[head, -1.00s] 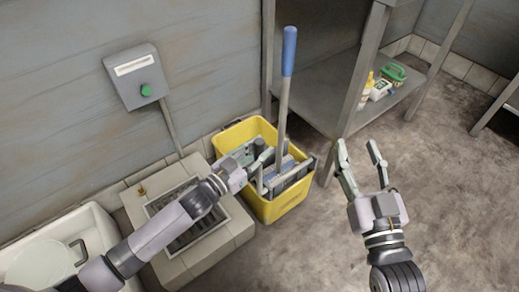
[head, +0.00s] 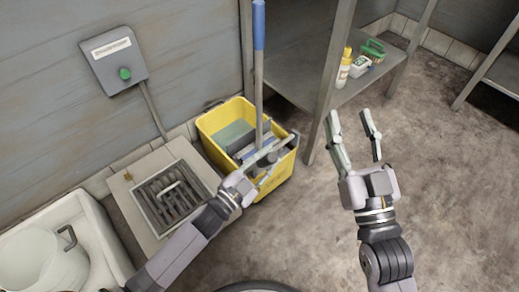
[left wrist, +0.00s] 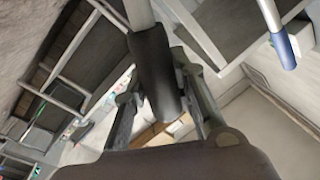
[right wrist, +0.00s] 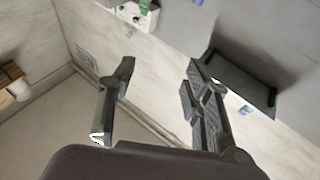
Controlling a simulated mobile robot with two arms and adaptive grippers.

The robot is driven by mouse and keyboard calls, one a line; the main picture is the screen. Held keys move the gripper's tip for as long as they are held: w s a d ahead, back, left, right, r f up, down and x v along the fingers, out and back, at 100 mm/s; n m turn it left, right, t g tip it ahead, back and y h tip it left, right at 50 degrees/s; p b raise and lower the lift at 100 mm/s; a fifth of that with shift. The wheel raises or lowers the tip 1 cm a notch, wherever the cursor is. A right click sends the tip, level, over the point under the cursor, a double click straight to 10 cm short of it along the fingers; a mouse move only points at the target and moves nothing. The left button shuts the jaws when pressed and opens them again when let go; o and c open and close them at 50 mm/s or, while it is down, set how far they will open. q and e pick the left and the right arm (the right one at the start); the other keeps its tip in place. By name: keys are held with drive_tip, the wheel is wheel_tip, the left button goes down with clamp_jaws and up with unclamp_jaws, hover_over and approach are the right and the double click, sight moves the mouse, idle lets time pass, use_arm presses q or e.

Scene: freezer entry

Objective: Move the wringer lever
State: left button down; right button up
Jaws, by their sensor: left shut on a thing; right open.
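The yellow mop bucket (head: 209,129) stands on the floor with a grey wringer and the mop in it. The grey wringer lever (head: 284,143) lies low across the bucket's front side. My left gripper (head: 258,177) is at the bucket's front edge. In the left wrist view my left gripper (left wrist: 160,85) is shut around the dark grip (left wrist: 153,60) of a grey rod, which looks like the lever. The grip is partly hidden by the fingers in the head view. My right gripper (head: 352,130) is open and empty, right of the bucket; its fingers also show in the right wrist view (right wrist: 160,90).
The mop handle (head: 259,70) rises upright from the bucket. A floor drain grate (head: 172,195) and a white sink (head: 95,225) are at left. A metal shelf (head: 345,92) with bottles stands behind. A green-button box (head: 113,57) hangs on the wall. The right floor is clear.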

use_arm(q)
drive_tip(key=shift+s+d+f+m, duration=0.3)
drive_tip(key=shift+s+d+f, duration=0.05)
drive_tip(key=shift+s+d, duration=0.1)
drive_tip(key=c, duration=1.3)
unclamp_jaws()
drive_tip(key=shift+a, duration=0.1)
drive_tip(key=v, duration=1.2)
drive_tip(key=shift+w, duration=0.1)
